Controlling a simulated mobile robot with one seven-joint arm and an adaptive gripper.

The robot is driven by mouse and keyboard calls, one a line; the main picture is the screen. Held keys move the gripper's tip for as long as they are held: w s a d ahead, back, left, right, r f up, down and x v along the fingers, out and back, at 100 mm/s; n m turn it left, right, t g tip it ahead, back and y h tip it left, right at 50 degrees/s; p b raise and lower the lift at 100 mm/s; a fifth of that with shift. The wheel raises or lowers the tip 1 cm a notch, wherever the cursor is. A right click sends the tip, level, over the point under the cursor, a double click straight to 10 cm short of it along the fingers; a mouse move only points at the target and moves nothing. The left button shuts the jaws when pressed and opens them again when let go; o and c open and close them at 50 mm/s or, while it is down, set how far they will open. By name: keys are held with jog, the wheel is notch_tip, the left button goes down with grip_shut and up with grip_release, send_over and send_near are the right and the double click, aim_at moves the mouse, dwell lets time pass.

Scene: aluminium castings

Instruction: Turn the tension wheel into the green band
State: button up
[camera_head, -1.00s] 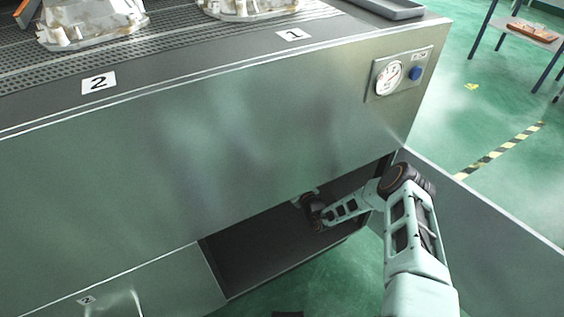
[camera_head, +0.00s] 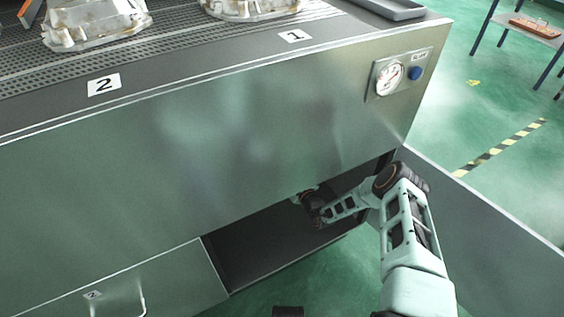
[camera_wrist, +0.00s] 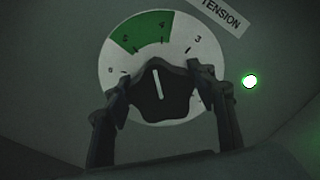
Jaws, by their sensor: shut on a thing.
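The tension wheel (camera_wrist: 158,106) is a dark knob with a white pointer line in the wrist view, in front of a round white dial (camera_wrist: 188,50). The green band (camera_wrist: 143,32) lies on the dial's upper part, at the upper left. The pointer line is nearly upright, its top leaning slightly left, in line with the green band. My gripper (camera_wrist: 159,82) is shut on the wheel, one finger on each side. In the head view my gripper (camera_head: 311,203) is inside the dark opening low in the cabinet; the wheel cannot be made out there.
A green lamp (camera_wrist: 249,82) glows right of the dial, below a TENSION label (camera_wrist: 222,16). The metal cabinet (camera_head: 170,160) surrounds the opening, with an open door panel (camera_head: 480,215) to the right. A gauge and blue button (camera_head: 415,73) sit on its front. Castings (camera_head: 95,25) stand on top.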

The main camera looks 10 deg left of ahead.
jog(key=o, duration=1.2)
jog(key=v, duration=1.2)
